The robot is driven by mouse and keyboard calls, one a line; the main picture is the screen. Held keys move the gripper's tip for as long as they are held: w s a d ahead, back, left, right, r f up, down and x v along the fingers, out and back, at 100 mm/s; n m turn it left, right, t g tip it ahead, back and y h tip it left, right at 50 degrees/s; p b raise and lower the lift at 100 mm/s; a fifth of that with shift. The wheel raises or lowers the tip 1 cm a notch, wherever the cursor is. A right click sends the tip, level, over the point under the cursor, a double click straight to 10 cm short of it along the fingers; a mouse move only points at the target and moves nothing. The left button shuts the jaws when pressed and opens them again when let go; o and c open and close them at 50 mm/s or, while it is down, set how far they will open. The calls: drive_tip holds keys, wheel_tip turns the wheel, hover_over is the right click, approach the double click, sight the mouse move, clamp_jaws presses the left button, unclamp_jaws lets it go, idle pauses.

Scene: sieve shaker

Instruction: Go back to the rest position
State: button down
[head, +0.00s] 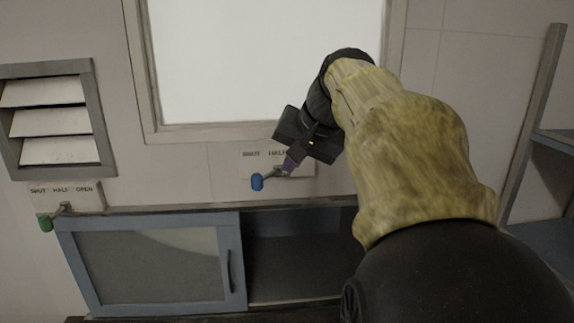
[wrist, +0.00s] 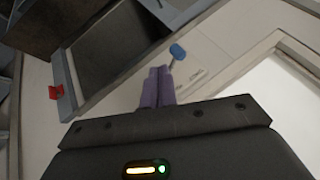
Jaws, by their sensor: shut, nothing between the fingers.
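My gripper (head: 291,164) is shut and empty, its purple fingers together. In the wrist view the fingers (wrist: 157,87) point toward a lever with a blue knob (wrist: 177,51). In the head view this blue knob (head: 257,182) is just left of and below the fingertips, on a white plate lettered SHUT and HALF. I cannot tell whether the fingers touch the lever. My arm hides the right end of that plate.
A green-knobbed lever (head: 46,223) is under a louvred vent (head: 52,118) at left. A cabinet with a sliding door (head: 155,268) is below. A bright window (head: 262,60) is above, and a shelf (head: 545,235) at right. The wrist view shows a red piece (wrist: 56,92).

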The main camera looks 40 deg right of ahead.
drive_tip(key=w+a+f+n+g, duration=0.15)
drive_tip(key=a+f, duration=0.25)
drive_tip(key=f, duration=0.6)
drive_tip(key=w+a+f+n+g, duration=0.15)
drive_tip(key=a+f, duration=0.35)
drive_tip(key=f, duration=0.5)
drive_tip(key=s+a+f+n+g, duration=0.1)
drive_tip(key=s+a+f, duration=0.3)
drive_tip(key=f, duration=0.4)
drive_tip(key=s+a+f+n+b, duration=0.1)
drive_tip(key=s+a+f+n, duration=0.3)
drive_tip(key=f, duration=0.5)
drive_tip(key=shift+s+a+n+g+b, duration=0.3)
drive_tip(key=shift+s+a+g, duration=0.1)
drive_tip(key=shift+s+a, duration=0.25)
